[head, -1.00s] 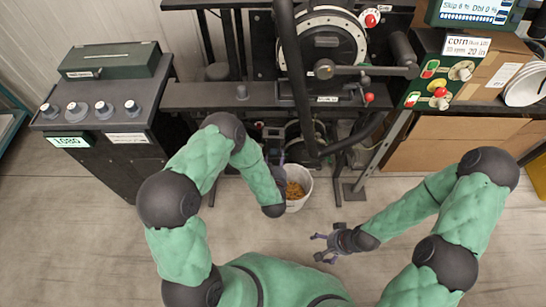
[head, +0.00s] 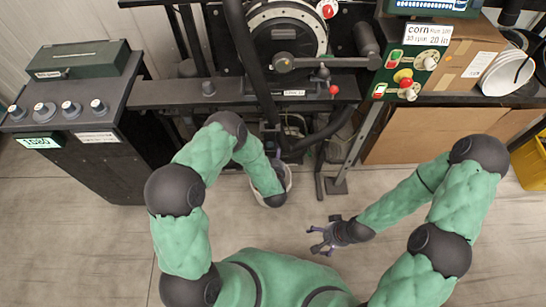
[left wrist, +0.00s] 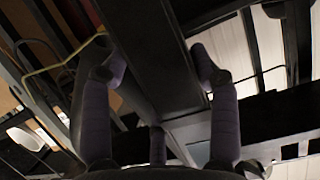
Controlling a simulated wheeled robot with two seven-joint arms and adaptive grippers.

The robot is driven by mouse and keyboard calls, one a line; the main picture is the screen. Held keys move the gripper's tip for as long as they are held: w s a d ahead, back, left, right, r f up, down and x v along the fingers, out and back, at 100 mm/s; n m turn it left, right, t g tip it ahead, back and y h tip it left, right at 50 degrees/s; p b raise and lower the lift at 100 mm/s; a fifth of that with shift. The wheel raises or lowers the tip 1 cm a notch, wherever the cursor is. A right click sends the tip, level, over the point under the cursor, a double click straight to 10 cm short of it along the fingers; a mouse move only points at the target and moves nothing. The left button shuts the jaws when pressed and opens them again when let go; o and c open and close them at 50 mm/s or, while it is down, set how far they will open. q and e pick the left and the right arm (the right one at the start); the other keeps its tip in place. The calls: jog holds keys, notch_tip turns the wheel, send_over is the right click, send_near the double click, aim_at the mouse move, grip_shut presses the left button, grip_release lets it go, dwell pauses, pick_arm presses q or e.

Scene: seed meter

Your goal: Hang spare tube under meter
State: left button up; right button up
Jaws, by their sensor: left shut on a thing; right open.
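The seed meter (head: 284,45), a black machine with a large round dial, stands at the back centre of the head view. My left gripper (head: 277,160) reaches low under its front beam, mostly hidden behind my left forearm. In the left wrist view, its purple-grey fingers (left wrist: 156,60) stand on both sides of a long dark bar-like piece (left wrist: 155,50), which appears to be the spare tube. The grip contact is too dark to see clearly. My right gripper (head: 317,240) is open and empty above the floor, well in front of the meter.
A white bucket (head: 288,179) stands on the floor, partly behind my left forearm. A dark console with knobs (head: 70,108) is at left. A control box (head: 408,72), cardboard box (head: 462,66) and white plates (head: 507,70) are at right. The floor in front is clear.

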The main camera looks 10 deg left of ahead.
pick_arm(q)
jog(key=w+a+b, duration=0.3)
jog(key=w+b, duration=0.1)
jog(key=w, duration=0.8)
jog(key=shift+w+a+b, duration=0.25)
jog(key=shift+a+b, duration=0.05)
jog(key=shift+a, duration=0.05)
dwell(0.8)
jog(key=shift+w, duration=0.1)
dwell(0.8)
jog(key=shift+f+b, duration=0.25)
jog(key=shift+b, duration=0.1)
jog(key=o, duration=1.5)
jog(key=shift+c, duration=0.2)
